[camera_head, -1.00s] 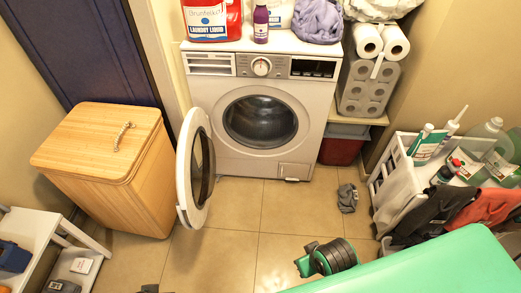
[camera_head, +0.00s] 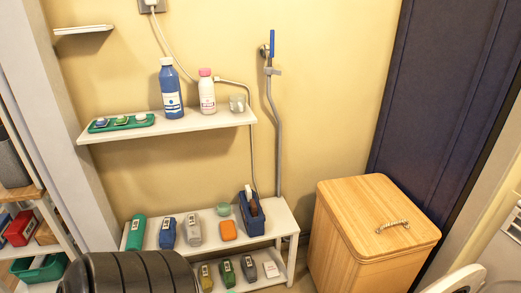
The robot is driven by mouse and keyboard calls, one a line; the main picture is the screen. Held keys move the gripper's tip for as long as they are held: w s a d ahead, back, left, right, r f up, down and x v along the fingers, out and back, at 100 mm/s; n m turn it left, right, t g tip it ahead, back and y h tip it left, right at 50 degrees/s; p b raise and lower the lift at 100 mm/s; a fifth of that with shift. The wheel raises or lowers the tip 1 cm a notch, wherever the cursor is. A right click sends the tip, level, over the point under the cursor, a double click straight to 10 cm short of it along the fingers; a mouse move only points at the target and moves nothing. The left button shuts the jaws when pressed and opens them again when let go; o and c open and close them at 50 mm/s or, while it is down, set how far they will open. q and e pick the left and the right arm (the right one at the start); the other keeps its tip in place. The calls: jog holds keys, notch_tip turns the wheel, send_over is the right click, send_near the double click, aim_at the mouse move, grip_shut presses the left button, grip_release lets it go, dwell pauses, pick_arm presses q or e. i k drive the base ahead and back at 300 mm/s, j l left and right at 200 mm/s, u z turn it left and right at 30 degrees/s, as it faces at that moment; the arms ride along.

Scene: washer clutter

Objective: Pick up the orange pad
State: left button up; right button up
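The orange pad (camera_head: 228,230) is a small rounded orange block. It lies on the top board of the low white bench (camera_head: 268,218) against the wall, between a grey item and a blue caddy. It is fully visible, and nothing touches it from above. A dark ribbed part, seemingly of my own arm, covers the bottom left of the head view. Neither gripper's fingers show.
Beside the pad are a grey item (camera_head: 192,230), a blue item (camera_head: 167,233), a green item (camera_head: 136,232) and the blue caddy (camera_head: 251,213). A wall shelf (camera_head: 195,124) with bottles hangs above. A wooden hamper (camera_head: 368,235) stands right of the bench.

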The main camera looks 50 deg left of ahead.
aim_at(227, 229)
jog(key=u, duration=2)
